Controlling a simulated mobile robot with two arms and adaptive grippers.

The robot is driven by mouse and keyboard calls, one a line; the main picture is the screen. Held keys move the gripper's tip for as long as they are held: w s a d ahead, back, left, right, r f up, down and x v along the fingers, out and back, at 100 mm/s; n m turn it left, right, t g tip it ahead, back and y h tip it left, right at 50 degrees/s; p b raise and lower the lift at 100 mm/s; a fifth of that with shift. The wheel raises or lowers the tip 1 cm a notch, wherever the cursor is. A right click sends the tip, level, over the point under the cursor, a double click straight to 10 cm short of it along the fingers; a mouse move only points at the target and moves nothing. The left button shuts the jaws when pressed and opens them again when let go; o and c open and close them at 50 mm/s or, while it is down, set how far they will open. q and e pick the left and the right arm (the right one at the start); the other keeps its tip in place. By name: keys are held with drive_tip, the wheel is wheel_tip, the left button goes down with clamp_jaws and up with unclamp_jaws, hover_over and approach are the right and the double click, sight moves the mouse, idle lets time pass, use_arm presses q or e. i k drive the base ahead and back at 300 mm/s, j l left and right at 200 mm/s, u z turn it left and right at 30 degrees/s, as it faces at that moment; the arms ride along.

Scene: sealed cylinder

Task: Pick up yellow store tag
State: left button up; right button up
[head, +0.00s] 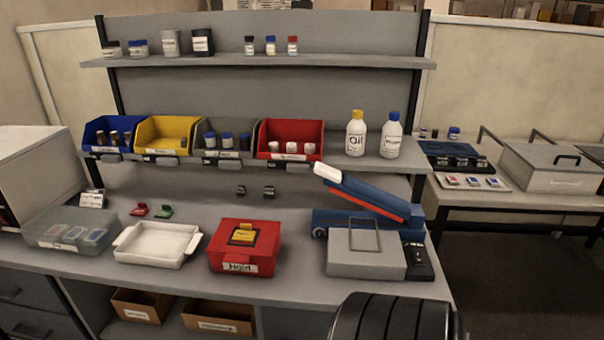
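A yellow tag (243,235) with dark markings lies on the lid of a red box (231,260) on the workbench, left of the bench's centre. The box has a white label on its front, too small to read surely. A small yellow part stands at the tag's far edge. I cannot tell whether the tag is loose or fixed to the lid. Neither gripper is in view. A black ribbed part of my own arm shows at the bottom edge, right of centre.
A white tray (118,246) stands left of the red box. A grey box (367,262) and a blue machine (372,222) stand to its right. A lidded translucent box (44,238) is at far left. Coloured bins (320,140) line the shelf above. Bare bench lies behind the red box.

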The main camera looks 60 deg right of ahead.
sight(247, 234)
drive_tip(key=z, duration=1.65)
